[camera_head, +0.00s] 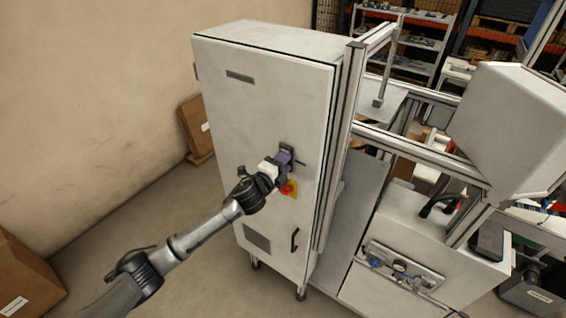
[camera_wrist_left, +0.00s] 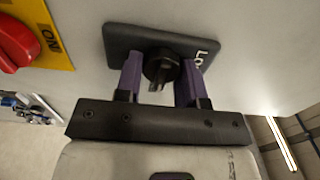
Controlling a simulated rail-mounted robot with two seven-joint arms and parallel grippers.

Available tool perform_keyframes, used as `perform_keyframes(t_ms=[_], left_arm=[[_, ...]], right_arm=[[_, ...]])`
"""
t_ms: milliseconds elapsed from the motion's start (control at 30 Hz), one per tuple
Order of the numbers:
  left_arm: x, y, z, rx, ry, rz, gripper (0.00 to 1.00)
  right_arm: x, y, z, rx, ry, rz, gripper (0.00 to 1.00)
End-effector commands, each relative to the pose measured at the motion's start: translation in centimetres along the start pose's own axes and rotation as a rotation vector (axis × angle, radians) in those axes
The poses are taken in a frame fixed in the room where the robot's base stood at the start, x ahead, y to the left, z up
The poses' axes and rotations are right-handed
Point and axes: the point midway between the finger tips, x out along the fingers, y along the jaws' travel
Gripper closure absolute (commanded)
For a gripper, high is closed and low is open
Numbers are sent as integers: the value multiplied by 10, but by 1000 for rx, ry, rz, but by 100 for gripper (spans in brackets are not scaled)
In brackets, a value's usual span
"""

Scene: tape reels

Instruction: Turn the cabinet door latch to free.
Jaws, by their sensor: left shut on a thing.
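The tall white cabinet (camera_head: 260,110) stands left of the middle in the head view, its door closed. The latch (camera_wrist_left: 160,66) is a small black knob on a dark plate (camera_wrist_left: 122,38) with partly hidden white lettering that starts "Lo". My left gripper (camera_head: 286,159) reaches the door from the lower left. In the left wrist view its two purple fingers (camera_wrist_left: 160,80) stand on either side of the black knob and are shut on it. The knob's exact turn is hard to read. My right gripper is in neither view.
A red knob (camera_wrist_left: 15,45) on a yellow plate sits on the door close to the gripper; it also shows in the head view (camera_head: 286,189). A black door handle (camera_head: 294,240) is lower down. An aluminium frame (camera_head: 338,150) runs along the cabinet's right side. Cardboard boxes (camera_head: 197,128) stand left.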

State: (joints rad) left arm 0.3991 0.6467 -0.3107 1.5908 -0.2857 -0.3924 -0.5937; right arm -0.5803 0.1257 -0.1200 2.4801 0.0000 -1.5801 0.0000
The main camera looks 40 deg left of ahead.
Motion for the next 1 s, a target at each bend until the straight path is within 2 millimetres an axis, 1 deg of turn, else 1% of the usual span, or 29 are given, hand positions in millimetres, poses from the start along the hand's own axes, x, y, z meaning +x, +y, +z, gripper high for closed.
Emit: perform_keyframes(t_ms=[533,567,600,767,1000], left_arm=[[0,0,0,19,0,1,88],[0,0,0,19,0,1,61],[0,0,0,19,0,1,57],[0,0,0,18,0,0,43],[-1,0,0,18,0,0,43]], right_arm=[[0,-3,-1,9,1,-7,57],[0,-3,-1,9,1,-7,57],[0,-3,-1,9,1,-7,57],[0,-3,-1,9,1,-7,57],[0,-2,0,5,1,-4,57]])
